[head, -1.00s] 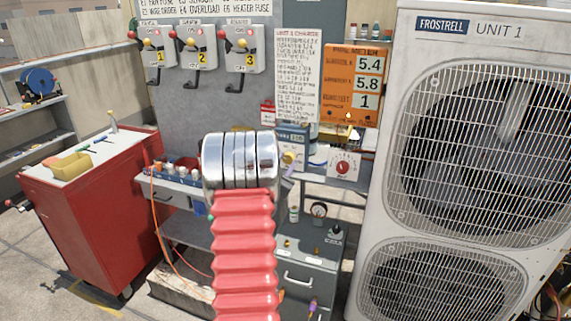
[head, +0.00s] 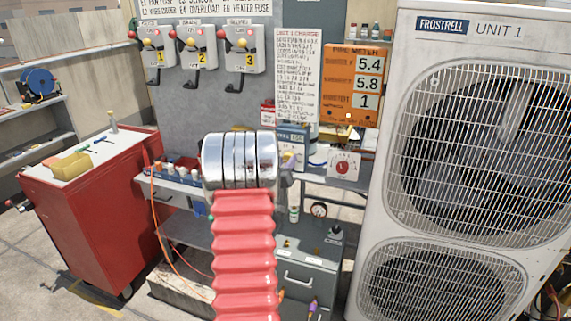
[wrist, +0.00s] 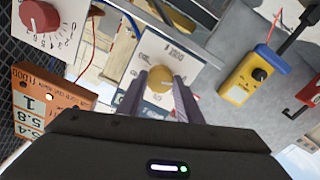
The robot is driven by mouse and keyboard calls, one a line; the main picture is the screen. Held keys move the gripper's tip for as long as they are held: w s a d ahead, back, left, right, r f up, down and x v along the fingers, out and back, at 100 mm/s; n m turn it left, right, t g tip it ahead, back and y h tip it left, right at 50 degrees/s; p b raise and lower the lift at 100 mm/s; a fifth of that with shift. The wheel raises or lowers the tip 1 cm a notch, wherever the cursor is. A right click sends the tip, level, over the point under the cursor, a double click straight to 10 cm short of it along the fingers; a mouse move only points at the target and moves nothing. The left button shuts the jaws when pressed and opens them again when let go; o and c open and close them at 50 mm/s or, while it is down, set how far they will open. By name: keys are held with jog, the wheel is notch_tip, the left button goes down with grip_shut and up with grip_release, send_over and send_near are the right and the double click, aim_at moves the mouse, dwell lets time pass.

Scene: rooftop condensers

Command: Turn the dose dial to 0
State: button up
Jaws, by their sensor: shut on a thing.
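A yellow round knob (wrist: 160,74) sits on a white and blue panel (wrist: 188,57) in the wrist view. My gripper (wrist: 161,84) is shut on this knob, with one finger on each side of it. The marks around the knob are too small to read, and its pointer is unclear. In the head view my arm hides most of the gripper and much of the panel (head: 292,135). A red knob (wrist: 40,17) on a white plate with a numbered scale is at the upper left of the wrist view, apart from the fingers. I cannot tell which is labelled dose.
In the head view the red knob's plate (head: 343,165) stands right of the panel. An orange number board (head: 355,85) hangs above it. The condenser unit (head: 385,200) stands close on the right. A yellow meter (wrist: 247,78) is right of the gripper in the wrist view.

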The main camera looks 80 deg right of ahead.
dwell(0.3)
jog(key=o, duration=1)
jog(key=shift+o, duration=0.2)
jog(key=shift+a, duration=0.1)
jog(key=w+a, duration=0.1)
jog(key=a, duration=1.2)
jog(key=shift+w+a, duration=0.15)
jog(key=shift+a, duration=0.15)
jog(key=shift+f, duration=0.2)
